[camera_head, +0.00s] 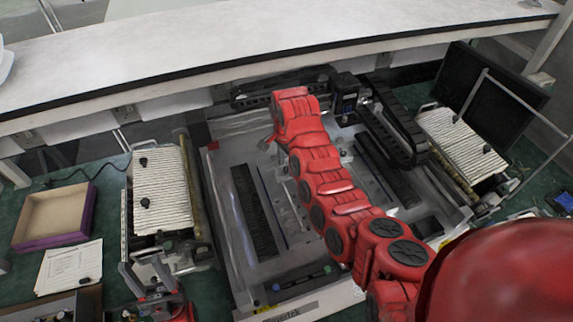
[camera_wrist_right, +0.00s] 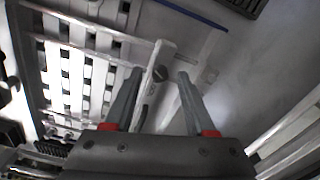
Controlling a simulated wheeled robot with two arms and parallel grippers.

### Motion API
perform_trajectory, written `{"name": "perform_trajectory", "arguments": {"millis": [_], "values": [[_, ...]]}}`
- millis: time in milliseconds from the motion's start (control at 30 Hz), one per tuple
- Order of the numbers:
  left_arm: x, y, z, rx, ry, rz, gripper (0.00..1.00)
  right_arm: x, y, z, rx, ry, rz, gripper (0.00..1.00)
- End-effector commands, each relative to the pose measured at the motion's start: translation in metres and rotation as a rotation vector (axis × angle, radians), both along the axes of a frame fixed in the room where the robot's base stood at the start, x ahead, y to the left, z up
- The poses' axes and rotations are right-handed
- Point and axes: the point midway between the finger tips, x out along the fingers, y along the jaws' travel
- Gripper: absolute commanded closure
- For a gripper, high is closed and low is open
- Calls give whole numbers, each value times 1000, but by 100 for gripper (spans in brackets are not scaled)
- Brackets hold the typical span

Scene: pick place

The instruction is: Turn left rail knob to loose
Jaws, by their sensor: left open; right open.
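In the right wrist view, a small dark round knob (camera_wrist_right: 160,73) sits by a pale upright bar (camera_wrist_right: 150,82). My right gripper (camera_wrist_right: 155,88) is open, its two grey fingers apart on either side of the bar. The knob lies just beyond the fingertips; I cannot tell whether anything touches. In the head view my red right arm reaches over the machine (camera_head: 222,205) and hides its own gripper and that knob. I cannot tell whether this is the left rail knob. My left gripper (camera_head: 146,276) is open and empty at the lower left, in front of the left ribbed unit.
A left ribbed unit (camera_head: 162,180) and a right ribbed unit (camera_head: 460,145) with black knobs flank the machine. A white shelf (camera_head: 200,50) runs across the back. An open box (camera_head: 52,215) and papers (camera_head: 68,268) lie at the left. A dark monitor (camera_head: 505,95) stands at the right.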

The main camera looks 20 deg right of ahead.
Motion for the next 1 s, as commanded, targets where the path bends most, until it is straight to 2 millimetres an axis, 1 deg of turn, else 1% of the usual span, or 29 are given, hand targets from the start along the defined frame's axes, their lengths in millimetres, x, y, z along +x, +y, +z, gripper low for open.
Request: {"name": "perform_trajectory", "arguments": {"millis": [100, 333, 367, 400, 467, 600, 667, 1000], "values": [[0, 0, 1, 0, 0, 0, 50, 0, 0, -4, -1, -1, -1, 44], [0, 0, 0, 0, 0, 0, 50, 1, 0, -5, 0, -2, -1, 44], [0, 0, 0, 0, 0, 0, 50, 1, 0, -5, 0, -2, -1, 48], [0, 0, 0, 0, 0, 0, 50, 1, 0, -5, 0, -2, -1, 55], [0, 0, 0, 0, 0, 0, 50, 1, 0, -5, 0, -2, -1, 66], [0, 0, 0, 0, 0, 0, 50, 1, 0, -5, 0, -2, -1, 91], [0, 0, 0, 0, 0, 0, 50, 1, 0, -4, 0, -2, -1, 100], [0, 0, -1, 0, 0, 0, 50, 1, 0, -5, 0, -3, 9, 100]]}}
